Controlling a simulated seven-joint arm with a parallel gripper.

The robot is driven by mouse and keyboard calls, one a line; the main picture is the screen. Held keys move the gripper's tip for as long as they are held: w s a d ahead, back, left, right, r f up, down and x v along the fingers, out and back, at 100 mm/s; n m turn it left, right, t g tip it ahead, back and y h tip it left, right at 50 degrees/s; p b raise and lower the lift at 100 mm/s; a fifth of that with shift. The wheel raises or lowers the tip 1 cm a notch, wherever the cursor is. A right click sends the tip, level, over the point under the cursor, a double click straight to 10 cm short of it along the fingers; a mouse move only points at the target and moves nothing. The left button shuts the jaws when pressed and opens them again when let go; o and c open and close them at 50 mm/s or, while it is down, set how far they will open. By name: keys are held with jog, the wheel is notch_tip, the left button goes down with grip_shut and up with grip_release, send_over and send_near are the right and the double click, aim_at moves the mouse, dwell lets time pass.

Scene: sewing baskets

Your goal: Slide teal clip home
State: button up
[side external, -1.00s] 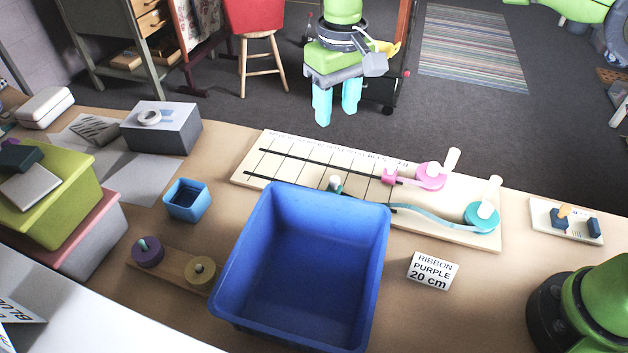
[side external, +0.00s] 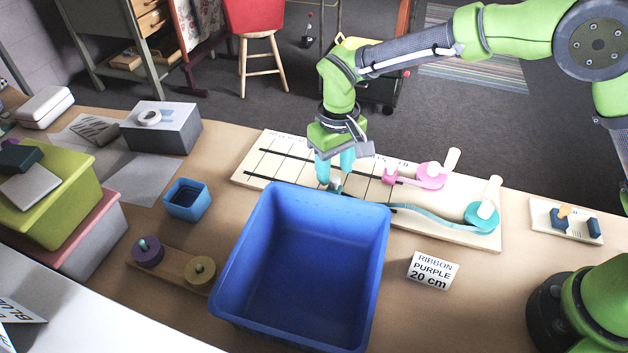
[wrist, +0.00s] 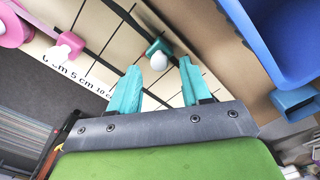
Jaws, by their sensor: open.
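The teal clip (wrist: 153,46) with its white knob (wrist: 161,61) sits on a slot of the ruled board (wrist: 110,22). In the side view the clip (side external: 337,188) shows only partly, behind my gripper and the blue bin's rim. A teal ribbon (side external: 432,217) runs from it to the teal spool (side external: 481,219) at the board's right. My gripper (side external: 335,177) is low over the board at the clip. In the wrist view its teal fingers (wrist: 160,68) are apart, with the knob appearing between their tips. I cannot tell whether they touch it.
The large blue bin (side external: 226,270) stands close in front of the board. A pink clip (side external: 389,175) and pink spool (side external: 430,177) are on the far slot, to the right. A card (side external: 433,271) reads "RIBBON PURPLE 20 cm". A small blue box (side external: 187,200) stands left of the bin.

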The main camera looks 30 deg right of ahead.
jog(key=shift+f, duration=0.8)
grip_shut()
